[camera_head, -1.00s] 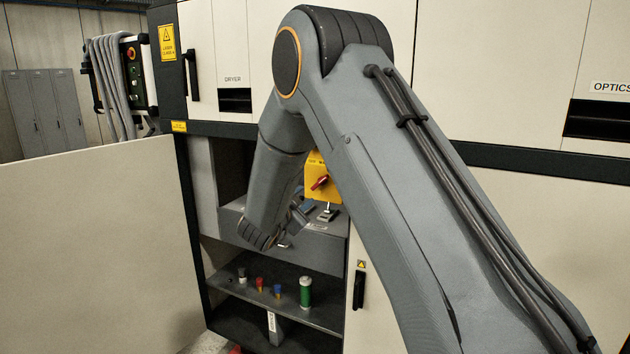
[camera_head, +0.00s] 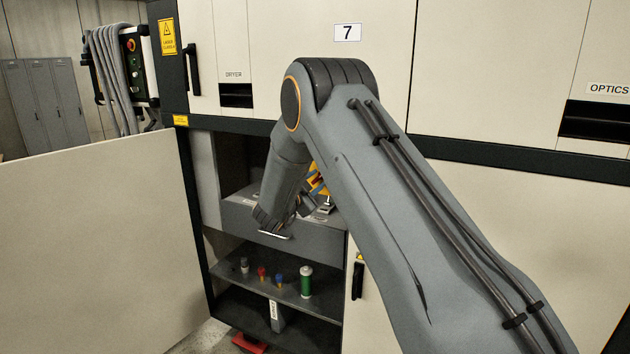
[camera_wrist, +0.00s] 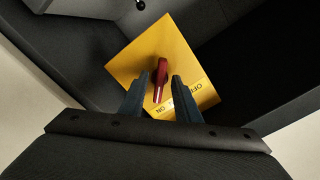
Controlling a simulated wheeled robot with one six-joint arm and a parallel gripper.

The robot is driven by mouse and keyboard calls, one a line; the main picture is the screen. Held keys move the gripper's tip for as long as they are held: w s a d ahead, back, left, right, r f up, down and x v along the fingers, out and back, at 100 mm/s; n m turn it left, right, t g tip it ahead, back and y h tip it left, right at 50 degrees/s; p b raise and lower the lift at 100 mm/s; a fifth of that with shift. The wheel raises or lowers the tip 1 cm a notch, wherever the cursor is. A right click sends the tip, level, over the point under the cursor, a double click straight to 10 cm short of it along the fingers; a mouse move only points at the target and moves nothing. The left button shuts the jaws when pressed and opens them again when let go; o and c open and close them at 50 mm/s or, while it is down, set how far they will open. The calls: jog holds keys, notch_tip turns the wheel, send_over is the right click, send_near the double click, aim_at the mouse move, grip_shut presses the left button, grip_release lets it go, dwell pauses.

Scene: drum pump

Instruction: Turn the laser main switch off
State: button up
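The laser main switch is a yellow box (camera_wrist: 178,50) with a red rotary handle (camera_wrist: 160,80). It sits inside the open cabinet bay, and in the head view only a bit of its yellow (camera_head: 317,180) shows past my arm. In the wrist view, "OFF" and "ON" labels show upside down on the plate. My gripper (camera_wrist: 161,80) is open, its two dark fingers one on each side of the red handle, with gaps visible. I cannot tell whether a finger touches the handle. The handle points roughly towards the ON label.
A grey shelf (camera_head: 253,283) below holds several small items, among them a green cylinder (camera_head: 306,282). The open cabinet door (camera_head: 95,245) stands at left. A black door handle (camera_head: 358,281) is right of the bay. A red object (camera_head: 250,343) lies on the floor.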

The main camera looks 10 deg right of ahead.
jog(key=shift+c, duration=0.2)
grip_shut()
jog(key=shift+n, duration=0.3)
jog(key=n, duration=0.2)
jog(key=shift+f+n+b, duration=0.1)
jog(key=shift+n+b, duration=0.2)
jog(key=shift+b, duration=0.1)
jog(key=n, duration=0.3)
jog(key=shift+s+n, duration=0.1)
jog(key=shift+n, duration=0.2)
jog(key=n, duration=0.5)
jog(key=n+p, duration=0.1)
jog(key=n, duration=0.5)
jog(key=shift+s+d, duration=0.15)
jog(key=shift+d, duration=0.05)
